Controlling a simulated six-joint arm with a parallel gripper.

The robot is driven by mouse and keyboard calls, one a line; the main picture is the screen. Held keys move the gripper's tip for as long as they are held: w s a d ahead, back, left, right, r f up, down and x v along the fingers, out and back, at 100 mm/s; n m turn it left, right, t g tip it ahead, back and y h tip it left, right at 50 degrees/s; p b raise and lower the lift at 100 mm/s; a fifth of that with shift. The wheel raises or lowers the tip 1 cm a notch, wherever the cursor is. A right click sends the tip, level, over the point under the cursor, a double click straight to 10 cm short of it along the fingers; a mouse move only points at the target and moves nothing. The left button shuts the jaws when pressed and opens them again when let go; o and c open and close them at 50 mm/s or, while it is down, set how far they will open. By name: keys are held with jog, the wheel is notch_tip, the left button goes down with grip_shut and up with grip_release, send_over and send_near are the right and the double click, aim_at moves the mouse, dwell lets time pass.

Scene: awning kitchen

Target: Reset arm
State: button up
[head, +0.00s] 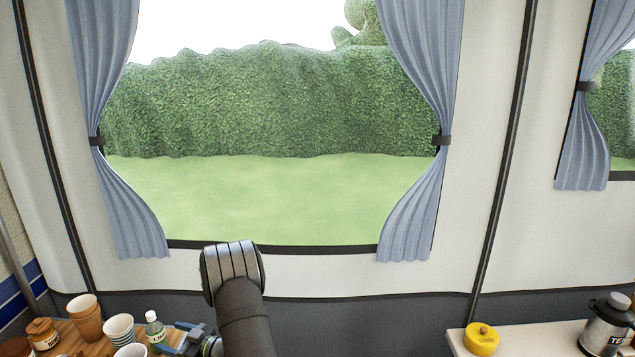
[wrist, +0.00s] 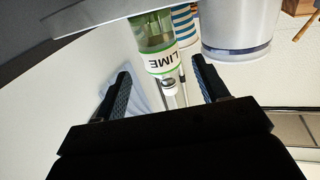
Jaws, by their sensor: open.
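My gripper (head: 190,340) shows at the bottom of the head view, just right of a small bottle with a white cap (head: 155,328). In the wrist view my gripper (wrist: 163,88) is open, with its two dark fingers apart and nothing clasped. My arm rises from the bottom middle of the head view and hides part of the wall.
Striped cups (head: 119,328), brown cups (head: 86,318) and a jar (head: 43,334) stand on a wooden board (head: 72,335) at lower left. A yellow container (head: 482,338) and a metal flask (head: 606,325) stand on a white counter (head: 535,338) at right. Space above is clear.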

aim_at(155, 322)
jog(key=x, duration=0.7)
jog(key=shift+s+f, duration=0.1)
jog(key=shift+f, duration=0.15)
notch_tip(155, 322, up, 5)
jog(key=shift+d+f, duration=0.1)
jog(key=shift+d, duration=0.05)
jog(key=w+d+r, duration=0.2)
jog(key=d+r, duration=0.5)
jog(key=d, duration=0.5)
jog(key=d+f+m+t+h, duration=0.2)
jog(key=d+m+t+h, duration=0.2)
jog(key=d, duration=0.4)
jog(key=w+d+f+m+t+h, duration=0.1)
jog(key=d+f+m+t+h, duration=0.2)
jog(key=d, duration=0.6)
jog(key=d+f+m+t+h, duration=0.1)
jog(key=d+m+t+h, duration=0.35)
jog(key=d, duration=0.35)
jog(key=s+d+m+h, duration=0.2)
jog(key=d+m+h, duration=0.3)
jog(key=d, duration=1)
jog(key=s+d+m+h, duration=0.2)
jog(key=d+m+h, duration=0.2)
jog(key=d+h, duration=0.6)
jog(key=d+f, duration=0.1)
jog(key=d, duration=0.4)
jog(key=shift+d+m+g, duration=0.35)
jog(key=shift+d, duration=0.05)
